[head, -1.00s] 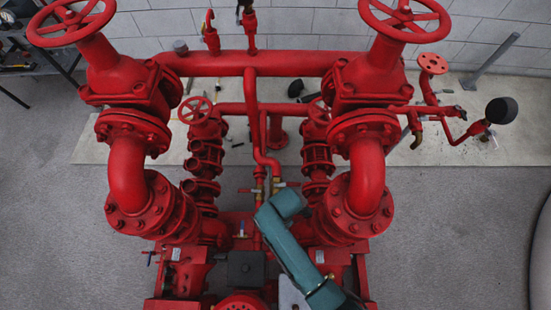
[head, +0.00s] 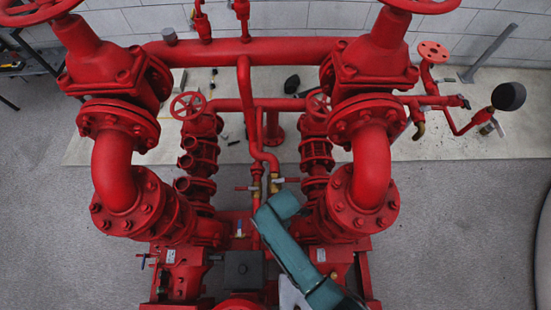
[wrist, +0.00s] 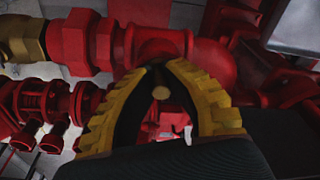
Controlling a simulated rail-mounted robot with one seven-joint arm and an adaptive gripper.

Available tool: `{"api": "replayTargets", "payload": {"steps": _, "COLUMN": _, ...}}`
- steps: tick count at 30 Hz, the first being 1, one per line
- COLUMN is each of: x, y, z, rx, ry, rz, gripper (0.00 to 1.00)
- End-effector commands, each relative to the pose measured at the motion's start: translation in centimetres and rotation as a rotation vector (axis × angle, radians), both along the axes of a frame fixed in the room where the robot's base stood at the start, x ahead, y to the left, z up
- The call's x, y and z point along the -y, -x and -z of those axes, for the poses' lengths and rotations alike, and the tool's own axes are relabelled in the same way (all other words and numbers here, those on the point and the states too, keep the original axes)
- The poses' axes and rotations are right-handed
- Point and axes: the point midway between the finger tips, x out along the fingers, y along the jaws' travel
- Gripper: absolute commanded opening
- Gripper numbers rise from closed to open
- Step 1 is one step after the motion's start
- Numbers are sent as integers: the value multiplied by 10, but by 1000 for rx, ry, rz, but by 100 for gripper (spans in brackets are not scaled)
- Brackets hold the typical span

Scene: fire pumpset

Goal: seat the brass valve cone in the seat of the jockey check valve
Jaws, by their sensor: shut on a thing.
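In the wrist view my gripper (wrist: 160,78) has two curved yellow fingers with black inner pads, closed in on a small brass piece. This piece, which I take to be the brass valve cone (wrist: 160,92), shows a round end between the fingers; the rest of it is hidden. Behind the fingertips is a red pipe fitting (wrist: 162,42). I cannot tell whether it is the jockey check valve, and no open seat can be made out. In the head view my teal arm reaches in at the lower middle, and my gripper is hidden there.
A brass union (wrist: 22,38) and red pipework crowd the wrist view. In the head view two large red valve stacks (head: 120,170) (head: 368,170) flank the arm, with small brass valves (head: 275,183) between them. Grey floor (head: 450,215) is clear at the right.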

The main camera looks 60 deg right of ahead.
Motion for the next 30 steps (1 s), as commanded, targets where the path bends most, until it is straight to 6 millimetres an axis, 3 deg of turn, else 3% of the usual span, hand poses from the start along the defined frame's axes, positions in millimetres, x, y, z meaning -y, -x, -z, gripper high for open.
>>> {"api": "replayTargets", "payload": {"steps": 14, "x": 0, "y": -1, "z": 1, "rx": 2, "ry": 1, "rz": 0, "gripper": 0}}
{"api": "replayTargets", "payload": {"steps": 15, "x": 0, "y": -1, "z": 1, "rx": 2, "ry": 1, "rz": 0, "gripper": 16}}
{"api": "replayTargets", "payload": {"steps": 19, "x": 0, "y": -1, "z": 1, "rx": 2, "ry": 1, "rz": 0, "gripper": 40}}
{"api": "replayTargets", "payload": {"steps": 30, "x": 1, "y": -1, "z": -6, "rx": 4, "ry": 2, "rz": 1, "gripper": 40}}
